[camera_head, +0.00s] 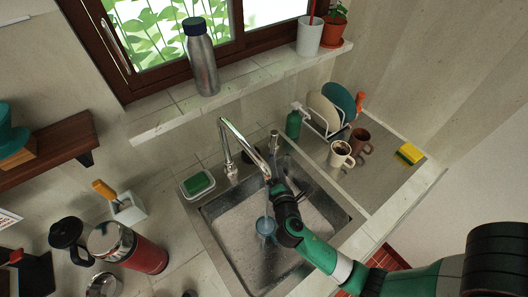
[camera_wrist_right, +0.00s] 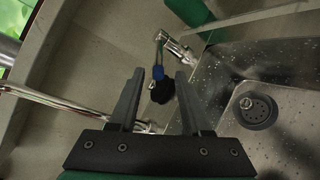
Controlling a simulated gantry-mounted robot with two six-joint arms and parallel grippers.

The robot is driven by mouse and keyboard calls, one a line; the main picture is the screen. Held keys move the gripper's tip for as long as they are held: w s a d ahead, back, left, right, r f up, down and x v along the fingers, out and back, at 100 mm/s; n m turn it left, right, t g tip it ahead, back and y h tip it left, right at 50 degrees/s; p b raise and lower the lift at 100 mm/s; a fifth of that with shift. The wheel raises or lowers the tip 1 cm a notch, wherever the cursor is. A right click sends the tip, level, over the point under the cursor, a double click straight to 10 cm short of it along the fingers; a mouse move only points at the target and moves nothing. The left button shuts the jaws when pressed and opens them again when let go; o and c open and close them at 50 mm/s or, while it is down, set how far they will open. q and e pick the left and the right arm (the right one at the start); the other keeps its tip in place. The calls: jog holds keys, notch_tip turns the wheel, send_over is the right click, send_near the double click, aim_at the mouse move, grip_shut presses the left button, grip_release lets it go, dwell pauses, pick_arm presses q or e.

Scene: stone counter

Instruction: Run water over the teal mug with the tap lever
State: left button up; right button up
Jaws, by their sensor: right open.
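A blue-teal mug (camera_head: 265,226) sits in the steel sink (camera_head: 232,245), partly hidden by my right gripper. The chrome tap (camera_head: 226,140) stands behind the sink, its spout reaching forward over the basin; its neck also shows in the right wrist view (camera_wrist_right: 55,100). My right gripper (camera_head: 272,187) is over the sink near the spout's end. In the right wrist view its two fingers (camera_wrist_right: 158,80) are apart with nothing held; a black-and-blue object (camera_wrist_right: 161,88) shows beyond them. I cannot tell if water is running. My left gripper is out of view.
A soap dish (camera_head: 197,184) is left of the tap. A green bottle (camera_head: 293,124), dish rack (camera_head: 325,120), cream mug (camera_head: 341,154), brown mug (camera_head: 360,141) and yellow sponge (camera_head: 410,153) are to the right.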

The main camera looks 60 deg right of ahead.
aim_at(272, 147)
jog(key=b+x, duration=0.2)
jog(key=x, duration=0.8)
jog(key=shift+w+d+f, duration=0.1)
jog(key=shift+w, duration=0.1)
grip_shut()
dwell(0.9)
